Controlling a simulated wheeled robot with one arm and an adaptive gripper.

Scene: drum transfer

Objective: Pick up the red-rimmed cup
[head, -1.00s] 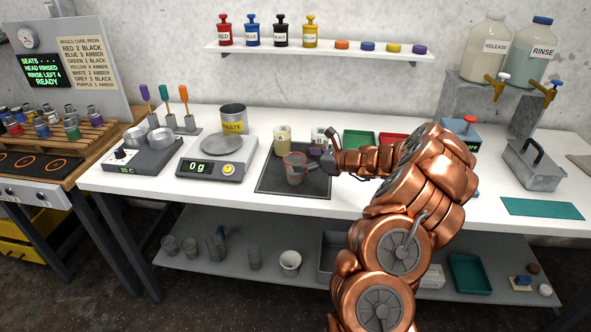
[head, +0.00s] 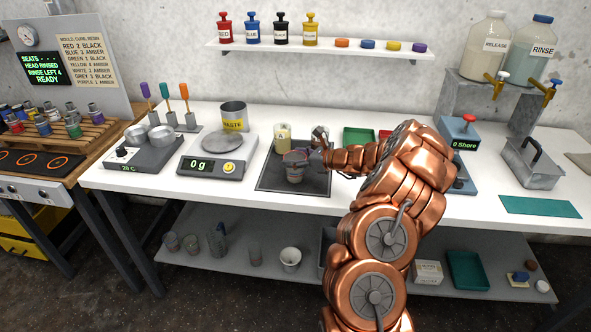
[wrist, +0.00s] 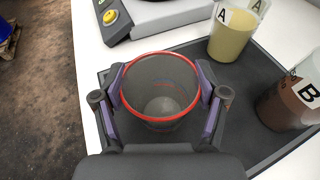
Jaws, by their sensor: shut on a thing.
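The red-rimmed cup (wrist: 160,100) is a clear, empty-looking cup with a bright red rim, upright between my fingers in the wrist view. In the head view the cup (head: 294,174) is over the dark tray (head: 265,182), partly covered by my gripper. My gripper (wrist: 161,92) is shut on the cup, with one purple-padded finger on each side just below the rim. In the head view my gripper (head: 298,158) reaches in from the right. I cannot tell whether the cup's base touches the tray.
A yellowish cup marked A (wrist: 232,35) and a brown one marked B (wrist: 287,103) stand close by on the tray. A scale reading 0 g (head: 210,165) is to the left, with a waste tin (head: 234,117) behind it. The bench front is clear.

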